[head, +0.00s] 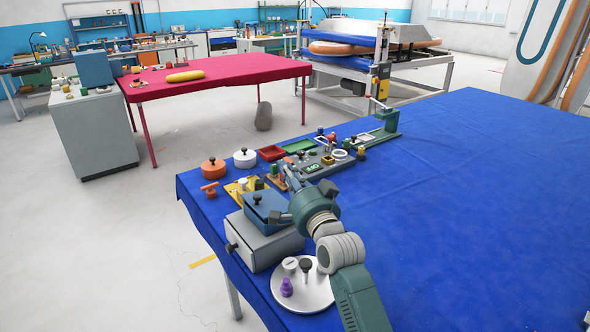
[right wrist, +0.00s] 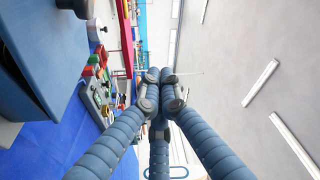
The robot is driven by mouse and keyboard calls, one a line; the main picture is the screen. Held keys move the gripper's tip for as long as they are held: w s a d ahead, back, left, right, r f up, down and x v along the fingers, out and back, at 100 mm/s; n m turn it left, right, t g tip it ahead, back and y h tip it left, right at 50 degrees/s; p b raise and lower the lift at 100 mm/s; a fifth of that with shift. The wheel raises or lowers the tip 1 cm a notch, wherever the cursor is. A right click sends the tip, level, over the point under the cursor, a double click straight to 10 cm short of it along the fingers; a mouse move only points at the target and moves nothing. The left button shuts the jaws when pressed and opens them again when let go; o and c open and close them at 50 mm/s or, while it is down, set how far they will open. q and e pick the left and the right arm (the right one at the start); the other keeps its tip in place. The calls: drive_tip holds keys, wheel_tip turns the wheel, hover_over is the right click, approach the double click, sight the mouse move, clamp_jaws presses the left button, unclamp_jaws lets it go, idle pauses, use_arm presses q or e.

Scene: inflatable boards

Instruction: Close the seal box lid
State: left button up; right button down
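The seal box (head: 262,243) is a grey box near the left edge of the blue table. A blue lid-like piece (head: 262,210) with a dark knob lies on top of it; I cannot tell whether it sits fully down. In the right wrist view a blue box part (right wrist: 40,55) fills the left side, close to the camera. My right gripper (head: 289,178) is just right of and beyond the blue piece, partly covering its right side. In the right wrist view the gripper's (right wrist: 160,76) fingertips are together with nothing visible between them. My left gripper is not in view.
A round silver plate (head: 318,290) with small knobs and a purple piece stands in front of the box. Orange (head: 213,170) and white (head: 244,158) round pots, trays and small parts lie behind it. The right of the blue table (head: 470,210) is clear.

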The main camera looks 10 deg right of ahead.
sight(259, 209)
drive_tip(key=a+n, duration=0.2)
drive_tip(key=s+n, duration=0.1)
drive_tip(key=shift+a+f+n+y, duration=0.3)
drive_tip(key=shift+a+y, duration=0.1)
drive_tip(key=shift+s+a+f+t, duration=0.1)
drive_tip(key=shift+s+a+t, duration=0.05)
drive_tip(key=shift+a+t, duration=0.15)
drive_tip(key=a+f, duration=0.1)
drive_tip(key=s+a+f, duration=0.1)
drive_tip(key=a, duration=0.1)
drive_tip(key=shift+s+f, duration=0.15)
drive_tip(key=shift+f, duration=0.05)
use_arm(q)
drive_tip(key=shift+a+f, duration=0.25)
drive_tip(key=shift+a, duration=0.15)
use_arm(e)
drive_tip(key=shift+s+a+f, duration=0.2)
drive_tip(key=shift+a+f, duration=0.3)
drive_tip(key=shift+f, duration=0.2)
drive_tip(key=shift+s+a+f, duration=0.15)
drive_tip(key=shift+a+f, duration=0.3)
drive_tip(key=shift+f, duration=0.25)
